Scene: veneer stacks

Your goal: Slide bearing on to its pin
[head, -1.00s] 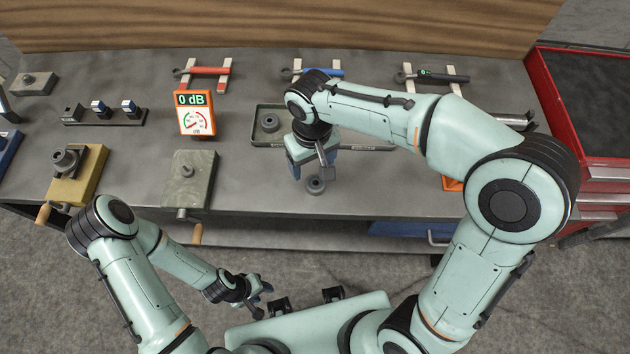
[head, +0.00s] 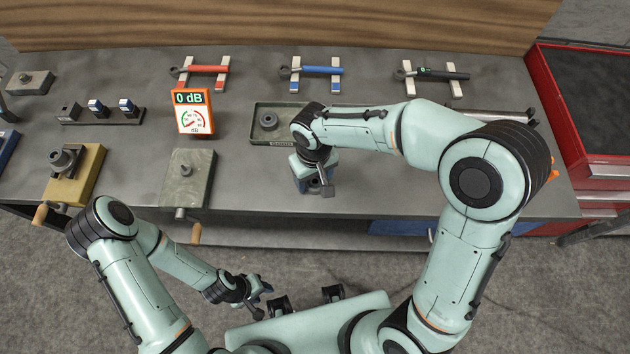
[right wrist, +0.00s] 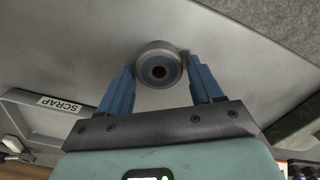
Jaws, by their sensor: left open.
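A grey ring-shaped bearing (right wrist: 158,65) lies on the bench in the right wrist view, between the tips of my right gripper (right wrist: 160,68). Its blue fingers are open on either side of the bearing, with small gaps showing. In the head view my right gripper (head: 314,184) is low over the front of the bench and mostly hides this bearing. A grey-green block (head: 200,190) with a short upright pin (head: 186,169) stands to its left. My left gripper (head: 255,297) is open and empty, in front of the bench.
A dark tray (head: 256,139) holding another ring is behind my right gripper; a SCRAP label (right wrist: 59,104) shows in the wrist view. A yellow fixture (head: 84,180), dB meter (head: 194,112) and racked wrenches (head: 315,71) are around. Bench between block and right gripper is clear.

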